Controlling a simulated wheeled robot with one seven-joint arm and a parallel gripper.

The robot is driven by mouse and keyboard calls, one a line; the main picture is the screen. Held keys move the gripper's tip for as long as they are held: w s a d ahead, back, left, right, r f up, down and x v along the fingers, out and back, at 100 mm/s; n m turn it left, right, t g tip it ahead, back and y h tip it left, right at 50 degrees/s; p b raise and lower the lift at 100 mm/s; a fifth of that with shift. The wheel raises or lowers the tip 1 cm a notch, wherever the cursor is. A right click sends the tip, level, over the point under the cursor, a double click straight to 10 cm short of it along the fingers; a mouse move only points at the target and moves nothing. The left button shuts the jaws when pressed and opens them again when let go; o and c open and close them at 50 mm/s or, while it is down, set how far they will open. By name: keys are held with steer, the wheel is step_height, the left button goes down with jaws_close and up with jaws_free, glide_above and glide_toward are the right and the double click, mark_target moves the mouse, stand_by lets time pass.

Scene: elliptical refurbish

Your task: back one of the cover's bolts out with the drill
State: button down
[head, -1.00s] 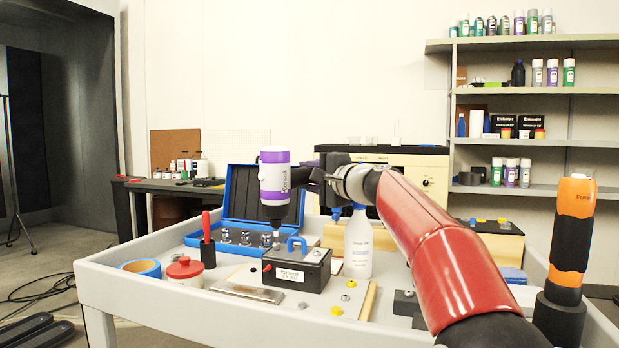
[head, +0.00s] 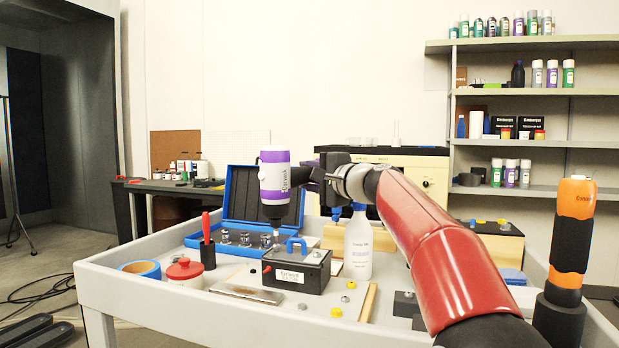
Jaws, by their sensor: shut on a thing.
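My gripper (head: 311,181) is shut on an upright drill (head: 275,183) with a white and purple body and a black lower end. The drill points straight down, and its thin tip shows near the back left of a black box (head: 297,269) with a blue handle and a white label. I cannot tell whether the tip touches anything. The cover and its bolts are not clearly made out.
An orange and black tool (head: 572,239) stands in a black holder at the right. A blue case (head: 254,191), a red-lidded jar (head: 185,272), blue tape (head: 140,268) and a flat metal plate (head: 247,291) share the raised-edge cart.

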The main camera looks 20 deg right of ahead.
steer(key=shift+r+p, duration=2.45)
steer(key=shift+r, duration=1.3)
steer(key=shift+s+r, duration=0.1)
steer(key=shift+r, duration=0.65)
